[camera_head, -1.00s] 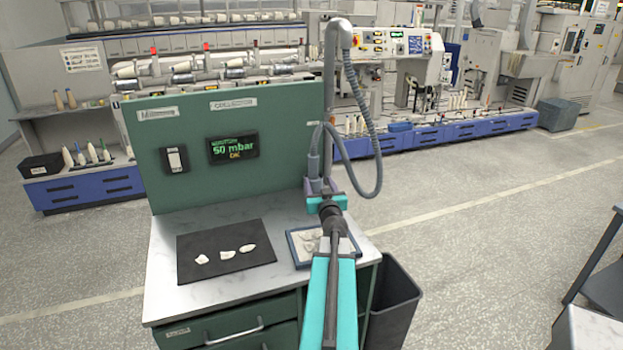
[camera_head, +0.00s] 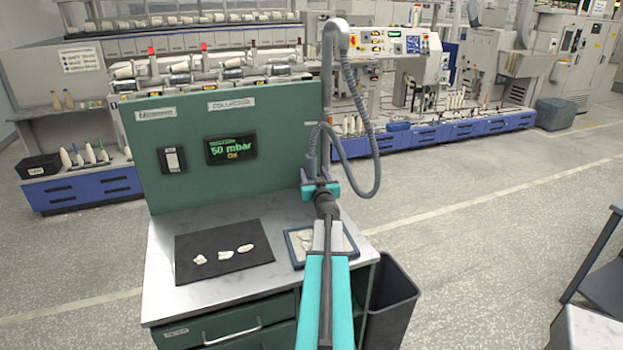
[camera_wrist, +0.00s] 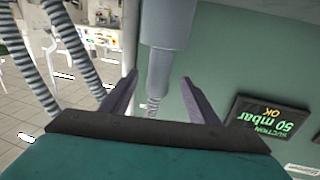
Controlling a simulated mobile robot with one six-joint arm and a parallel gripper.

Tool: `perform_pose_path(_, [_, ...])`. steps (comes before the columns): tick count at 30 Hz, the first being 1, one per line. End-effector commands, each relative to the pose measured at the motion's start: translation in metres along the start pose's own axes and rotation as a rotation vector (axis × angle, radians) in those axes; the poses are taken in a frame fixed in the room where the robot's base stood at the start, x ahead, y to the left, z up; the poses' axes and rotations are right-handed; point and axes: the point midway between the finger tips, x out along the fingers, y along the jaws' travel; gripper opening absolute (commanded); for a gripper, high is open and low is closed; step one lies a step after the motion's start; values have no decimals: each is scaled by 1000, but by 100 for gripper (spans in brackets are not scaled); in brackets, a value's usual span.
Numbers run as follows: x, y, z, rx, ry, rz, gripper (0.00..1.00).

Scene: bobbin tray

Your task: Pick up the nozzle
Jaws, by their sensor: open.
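The nozzle (camera_head: 312,163) is a grey cylinder hanging upright by the post above the table's back right corner, with a ribbed hose on it. In the wrist view, which is upside down, the nozzle (camera_wrist: 168,25) shows as a wide grey body with a narrower neck leading to the hose. My gripper (camera_head: 316,176) is at its lower part in the head view. In the wrist view my gripper (camera_wrist: 160,77) is open, with one purple finger to each side of the nozzle's neck in the picture. I cannot tell whether the fingers touch it.
A green panel (camera_head: 270,110) with a 50 mbar display (camera_head: 232,148) stands close on the left. A dark mat (camera_head: 195,270) with white pieces and a blue-rimmed tray (camera_head: 290,250) lie on the table (camera_head: 165,300). A grey bin (camera_head: 395,300) stands right of it.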

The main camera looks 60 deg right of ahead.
Motion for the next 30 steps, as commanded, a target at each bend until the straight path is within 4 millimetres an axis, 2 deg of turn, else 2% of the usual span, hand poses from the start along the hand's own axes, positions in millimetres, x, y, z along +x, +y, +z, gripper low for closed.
perform_pose_path(6, [13,0,0,0,0,-1,55])
perform_pose_path(20, [15,-1,0,0,0,-1,55])
perform_pose_path(30, [38,1,0,0,0,-2,55])
